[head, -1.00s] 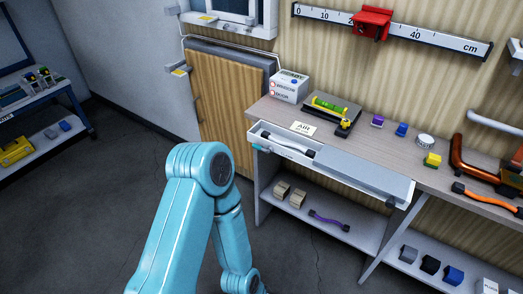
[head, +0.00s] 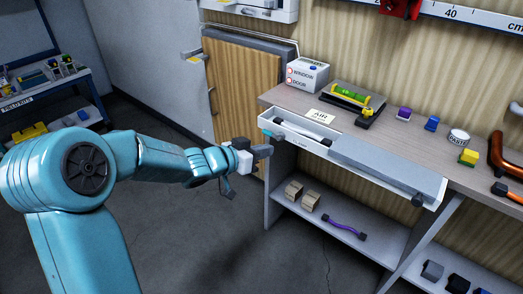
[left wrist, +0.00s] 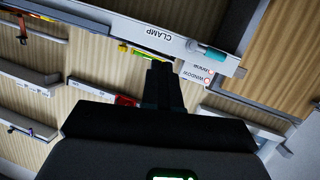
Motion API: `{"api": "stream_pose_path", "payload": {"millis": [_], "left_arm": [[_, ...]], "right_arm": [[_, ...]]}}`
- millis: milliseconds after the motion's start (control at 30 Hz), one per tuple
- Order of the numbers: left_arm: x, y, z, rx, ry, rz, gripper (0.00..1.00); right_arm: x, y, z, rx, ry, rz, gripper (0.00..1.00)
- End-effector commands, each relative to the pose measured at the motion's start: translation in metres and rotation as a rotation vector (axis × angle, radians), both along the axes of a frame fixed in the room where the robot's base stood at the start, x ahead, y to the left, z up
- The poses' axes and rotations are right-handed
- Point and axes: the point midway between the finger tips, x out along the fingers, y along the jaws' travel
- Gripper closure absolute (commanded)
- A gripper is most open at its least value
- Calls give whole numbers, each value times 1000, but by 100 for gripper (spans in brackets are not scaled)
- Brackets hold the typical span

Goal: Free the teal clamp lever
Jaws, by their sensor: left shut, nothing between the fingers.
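The teal clamp lever (left wrist: 213,52) is a short teal cylinder at the end of a pale drawer front (left wrist: 130,30) marked CLAMP in the left wrist view. In the head view the lever (head: 267,133) is a small teal bit at the left end of the white drawer (head: 385,180). My left gripper (head: 263,151) is shut and empty, just below the drawer's left end in that view. Its dark fingertips (left wrist: 161,72) point toward the drawer front in the left wrist view, apart from the lever and left of it. My right gripper is not seen.
On the bench are a white button box (head: 307,75) and a level (head: 350,94). The lower shelf holds blocks (head: 310,202) and a purple-handled tool (head: 344,228).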

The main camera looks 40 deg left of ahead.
Motion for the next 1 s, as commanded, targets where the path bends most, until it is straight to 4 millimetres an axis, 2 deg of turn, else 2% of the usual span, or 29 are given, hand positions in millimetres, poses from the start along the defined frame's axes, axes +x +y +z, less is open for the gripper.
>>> {"api": "stream_pose_path", "payload": {"millis": [33,100,200,300,767,867,1000], "left_arm": [[-7,25,4,53,-52,36,100],[-17,50,19,98,-97,85,100],[-30,71,29,126,-125,134,100],[-36,80,30,135,-129,154,100],[-31,82,27,132,-126,156,100],[-19,80,23,131,-125,157,100],[9,76,17,131,-126,155,100]], "right_arm": [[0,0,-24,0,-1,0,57],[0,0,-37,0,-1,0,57],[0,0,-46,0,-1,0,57],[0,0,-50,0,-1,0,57],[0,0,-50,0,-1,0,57],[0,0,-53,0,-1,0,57],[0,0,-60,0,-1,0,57]]}}
